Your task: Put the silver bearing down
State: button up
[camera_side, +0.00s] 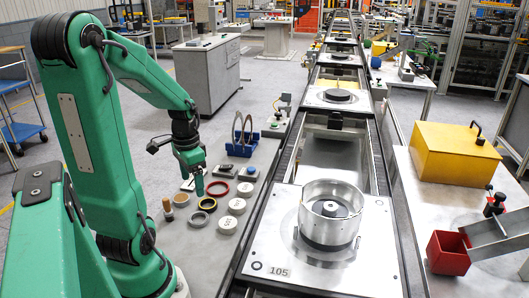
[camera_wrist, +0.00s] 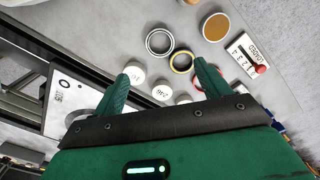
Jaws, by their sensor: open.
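The silver bearing, a grey metal ring (camera_side: 198,219), lies flat on the grey bench beside a yellow-rimmed ring (camera_side: 207,204). In the wrist view the silver bearing (camera_wrist: 148,43) lies beyond my fingertips, next to the yellow-rimmed ring (camera_wrist: 172,63). My gripper (camera_side: 198,190) points down over the bench, behind the silver bearing in the side view. In the wrist view my gripper (camera_wrist: 161,82) has its fingers wide apart, with no bearing held between them. The fingers hide part of the bench.
A red ring (camera_side: 218,188) and several white round pieces (camera_side: 237,206) lie near the bearing. A brown-topped cylinder (camera_side: 181,200) stands to its left. A pallet marked 105 (camera_side: 275,235) carries a metal housing (camera_side: 331,228) on the conveyor. A blue rack (camera_side: 242,146) stands behind.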

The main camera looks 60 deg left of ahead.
dwell(0.3)
jog(key=w+d+r+t, duration=0.1)
jog(key=d+r+t, duration=0.1)
jog(key=d+r, duration=0.4)
jog(key=w+d+r+m+t, duration=0.1)
jog(key=d+r, duration=0.5)
jog(key=d, duration=0.8)
jog(key=w+t, duration=0.1)
jog(key=t, duration=0.1)
jog(key=shift+w+t, duration=0.3)
jog(key=shift+o, duration=0.4)
jog(key=shift+s+d+r, duration=0.1)
jog(key=shift+d, duration=0.15)
jog(key=s+a+f+n+g, duration=0.3)
jog(key=a+f+n+g, duration=0.2)
jog(key=a+f, duration=1.1)
jog(key=a, duration=0.4)
jog(key=shift+a+f+g, duration=0.3)
jog(key=shift+f, duration=0.1)
